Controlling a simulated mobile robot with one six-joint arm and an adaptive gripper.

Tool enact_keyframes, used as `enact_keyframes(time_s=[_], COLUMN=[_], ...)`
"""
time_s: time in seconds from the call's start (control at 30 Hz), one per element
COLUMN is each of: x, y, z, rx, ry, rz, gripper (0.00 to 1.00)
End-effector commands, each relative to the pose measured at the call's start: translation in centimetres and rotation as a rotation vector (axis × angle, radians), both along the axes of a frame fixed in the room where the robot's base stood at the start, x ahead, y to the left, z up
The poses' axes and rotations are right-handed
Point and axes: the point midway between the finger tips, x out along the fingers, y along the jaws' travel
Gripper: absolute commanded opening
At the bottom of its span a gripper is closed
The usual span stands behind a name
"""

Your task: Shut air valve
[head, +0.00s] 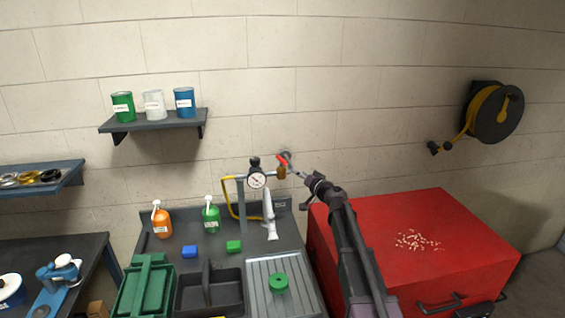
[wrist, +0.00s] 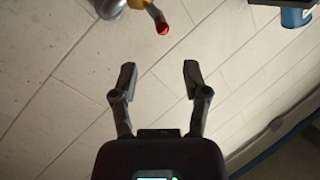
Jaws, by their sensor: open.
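The air valve (head: 281,173) is a small brass fitting on the pipe by the wall, right of a round pressure gauge (head: 257,179). Its red lever (head: 283,160) points up and to the side in the head view. In the wrist view, the red end of the lever (wrist: 162,27) shows at the top, beyond the fingertips. My gripper (head: 306,178) is just right of the valve in the head view. In the wrist view my gripper (wrist: 158,76) has its two fingers apart with nothing between them. The lever's exact angle is hard to tell.
Orange (head: 162,222) and green (head: 211,217) bottles stand on the bench below. A red cabinet (head: 400,270) is at right. The wall behind the gripper is bare.

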Motion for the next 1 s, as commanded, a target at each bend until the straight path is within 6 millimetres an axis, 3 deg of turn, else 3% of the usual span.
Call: enact_keyframes(time_s=[0.6, 1.0], x=[7.6, 9.7], y=[5.4, 7.2], z=[0.0, 0.0], rx=[0.0, 0.0], ry=[0.0, 0.0], rz=[0.0, -0.001], gripper=[0.6, 0.6])
